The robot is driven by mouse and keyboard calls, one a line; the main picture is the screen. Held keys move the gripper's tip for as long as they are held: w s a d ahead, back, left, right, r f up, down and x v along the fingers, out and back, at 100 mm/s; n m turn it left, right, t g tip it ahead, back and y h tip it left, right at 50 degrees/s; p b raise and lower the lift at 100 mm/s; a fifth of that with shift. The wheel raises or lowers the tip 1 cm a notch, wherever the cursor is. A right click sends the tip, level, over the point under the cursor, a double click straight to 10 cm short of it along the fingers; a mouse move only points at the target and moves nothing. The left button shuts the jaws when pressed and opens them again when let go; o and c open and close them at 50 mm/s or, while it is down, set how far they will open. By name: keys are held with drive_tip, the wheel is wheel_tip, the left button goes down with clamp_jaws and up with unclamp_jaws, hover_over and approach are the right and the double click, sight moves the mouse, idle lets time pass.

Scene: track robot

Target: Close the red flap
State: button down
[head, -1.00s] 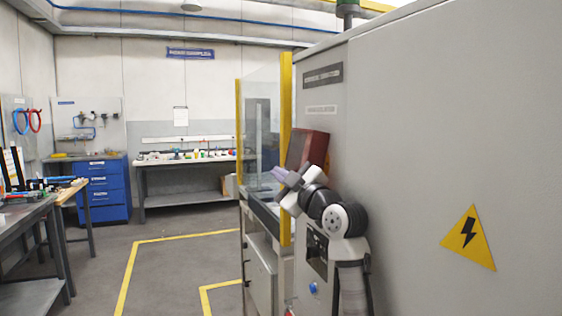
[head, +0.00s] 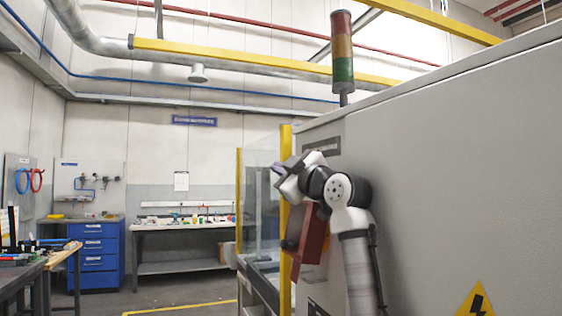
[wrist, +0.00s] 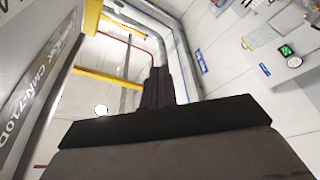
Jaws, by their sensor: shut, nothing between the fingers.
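The red flap (head: 313,240) is a dark red panel on the side of the grey cabinet. It appears tilted and standing out from the cabinet face, with its upper part hidden by my arm. My gripper (head: 277,170) is up and to the left of the flap, apart from it as far as I can tell, with its fingers pointing left. Its fingers are shut and empty. In the wrist view the shut dark fingers (wrist: 157,88) point up toward the ceiling and far wall; the flap does not show there.
The large grey cabinet (head: 450,180) fills the right side, with a signal tower (head: 342,55) on top. A yellow-framed clear guard (head: 262,190) stands left of the flap. A workbench (head: 180,225) and blue drawers (head: 95,255) are far back. Open floor lies between.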

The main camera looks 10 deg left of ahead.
sight(299, 228)
drive_tip(key=s+a+f+t+h+p, duration=0.1)
drive_tip(key=s+a+f+h+p, duration=0.2)
drive_tip(key=a+f+h, duration=0.6)
drive_tip(key=s+d+f+m+t+h+p, duration=0.1)
drive_tip(key=s+d+f+m+h+p, duration=0.1)
drive_tip(key=s+f+m+h, duration=0.55)
drive_tip(key=w+d+f+n+h+p, duration=0.1)
drive_tip(key=w+d+n+p, duration=0.1)
drive_tip(key=w+d+p, duration=0.3)
drive_tip(key=w, duration=0.4)
drive_tip(key=shift+w+f+n+h, duration=0.15)
drive_tip(key=shift+w+n+h, duration=0.2)
drive_tip(key=shift+d, duration=0.1)
